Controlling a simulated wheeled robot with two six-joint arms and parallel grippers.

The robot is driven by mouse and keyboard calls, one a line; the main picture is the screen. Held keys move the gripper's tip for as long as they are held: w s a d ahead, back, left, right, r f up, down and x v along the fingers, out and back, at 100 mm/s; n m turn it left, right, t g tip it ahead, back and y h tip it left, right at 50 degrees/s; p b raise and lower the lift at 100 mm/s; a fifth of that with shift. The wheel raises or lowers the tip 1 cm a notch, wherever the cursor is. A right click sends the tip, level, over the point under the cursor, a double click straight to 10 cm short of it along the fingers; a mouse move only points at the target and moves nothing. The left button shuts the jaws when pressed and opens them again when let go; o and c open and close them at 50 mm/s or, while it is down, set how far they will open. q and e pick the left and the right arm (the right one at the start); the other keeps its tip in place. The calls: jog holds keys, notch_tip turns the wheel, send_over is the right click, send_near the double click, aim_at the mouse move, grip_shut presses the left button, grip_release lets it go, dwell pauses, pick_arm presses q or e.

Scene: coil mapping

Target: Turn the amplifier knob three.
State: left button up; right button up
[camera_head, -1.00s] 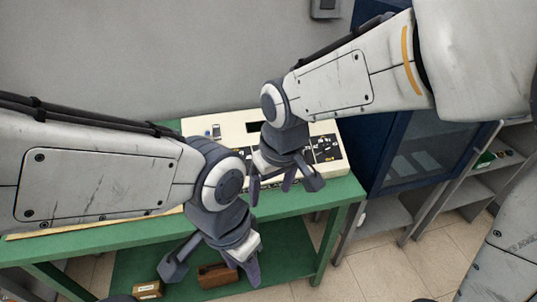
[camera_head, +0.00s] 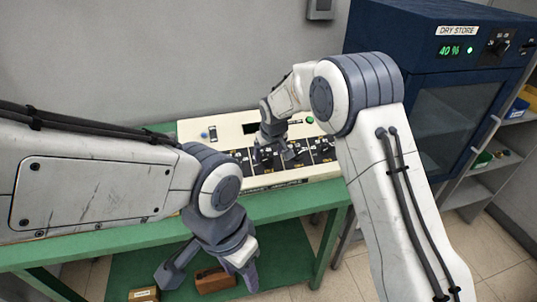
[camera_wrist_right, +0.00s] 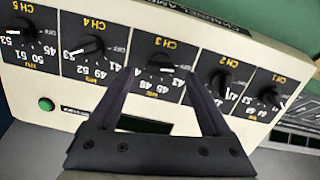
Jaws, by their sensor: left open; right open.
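The amplifier is a cream box (camera_head: 222,124) on the green table, with black dial panels along its front. In the right wrist view, the amplifier (camera_wrist_right: 285,62) appears upside down, with knobs labelled CH 1 to CH 5. The CH 3 knob (camera_wrist_right: 165,69) lies between the fingertips of my right gripper (camera_wrist_right: 162,72), which is open; I cannot tell whether they touch it. In the head view my right gripper (camera_head: 275,157) is over the panels and hides part of them. My left gripper (camera_head: 208,276) is open and empty, in front of the table.
The green table (camera_head: 285,208) carries the amplifier. A brown block (camera_head: 213,281) and a small box (camera_head: 144,294) are on its lower shelf. A blue dry store cabinet (camera_head: 425,35) stands at the right, with shelves beside it. A green button (camera_wrist_right: 46,103) is on the amplifier.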

aim_at(267, 160)
jog(key=shift+x, duration=1.3)
grip_shut()
